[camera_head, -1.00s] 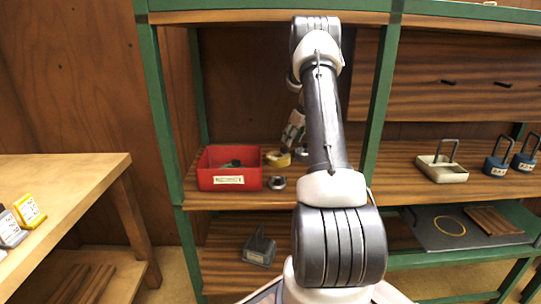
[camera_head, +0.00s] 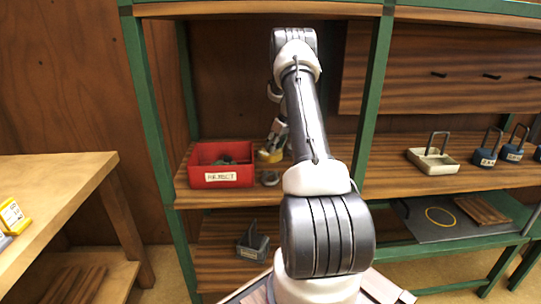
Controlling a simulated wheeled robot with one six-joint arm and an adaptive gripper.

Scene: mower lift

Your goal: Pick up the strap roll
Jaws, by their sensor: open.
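A small yellow roll (camera_head: 265,157), which looks like the strap roll, lies on the middle shelf just right of the red bin. A small grey ring-shaped item (camera_head: 270,178) lies in front of it. My gripper (camera_head: 276,141) is open above and close to the yellow roll and partly overlaps it in the picture. Its fingertips are small and partly hidden by my arm, so I cannot tell whether they touch the roll.
A red bin (camera_head: 221,179) labelled REJECT stands left of the roll. Green shelf posts (camera_head: 153,120) flank the bay. A grey block (camera_head: 252,243) sits on the lower shelf.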

